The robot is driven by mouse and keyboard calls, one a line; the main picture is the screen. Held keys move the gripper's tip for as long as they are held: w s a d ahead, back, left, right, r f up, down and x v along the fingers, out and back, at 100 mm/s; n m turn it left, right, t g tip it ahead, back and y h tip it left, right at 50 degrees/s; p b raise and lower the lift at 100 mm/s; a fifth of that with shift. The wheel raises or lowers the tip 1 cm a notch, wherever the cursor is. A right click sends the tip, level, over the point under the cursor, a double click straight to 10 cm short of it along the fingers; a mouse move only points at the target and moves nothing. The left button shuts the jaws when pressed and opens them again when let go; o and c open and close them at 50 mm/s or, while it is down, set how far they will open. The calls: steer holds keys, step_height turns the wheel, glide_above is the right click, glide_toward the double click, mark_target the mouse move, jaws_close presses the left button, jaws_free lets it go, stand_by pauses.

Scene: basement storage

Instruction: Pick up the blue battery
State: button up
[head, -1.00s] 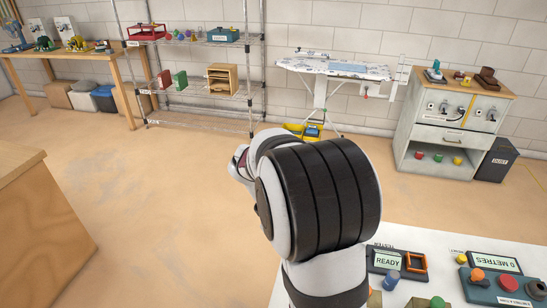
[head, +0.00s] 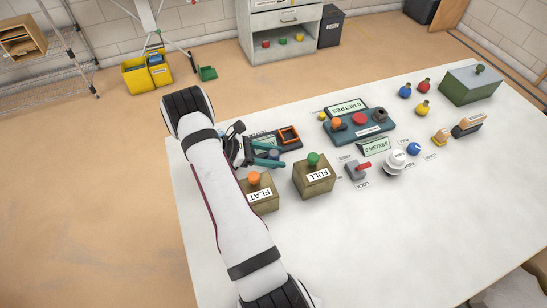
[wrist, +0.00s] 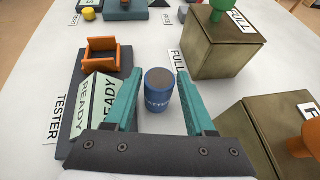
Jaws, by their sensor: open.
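The blue battery (wrist: 157,95) is a short upright cylinder with a grey top and partly visible lettering. In the wrist view it stands between the two teal fingers of my gripper (wrist: 159,73), with a small gap on each side. The fingers are open. In the head view my gripper (head: 281,154) is low over the left part of the white table, and the battery (head: 273,155) is mostly hidden among the fingers.
A tester (wrist: 90,75) with an orange cradle (wrist: 102,53) is close on the left. The FULL box (head: 314,178) and FLAT box (head: 260,194) stand on the right in the wrist view. A control panel (head: 358,126) is farther back. The table's front right is clear.

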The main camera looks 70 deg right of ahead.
mark_target(283, 157)
steer(key=x, duration=0.3)
steer(key=shift+c, duration=0.3)
jaws_close()
